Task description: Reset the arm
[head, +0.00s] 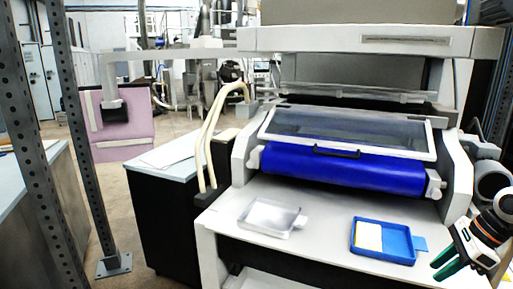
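My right gripper (442,266) is at the lower right edge of the head view, at the right end of the machine's white front shelf (325,228). Its two green-padded fingers point down and to the left with a gap between them, and nothing shows between them. The blue tray (409,257) lies to its left, apart from it. My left gripper and arm are not in view.
The roller sheeter has a blue roller (340,170) under a clear lid (345,130) with a dark handle. A clear tray (268,218) lies on the shelf's left. A white card (369,236) lies in the blue tray. A perforated post (82,140) stands left.

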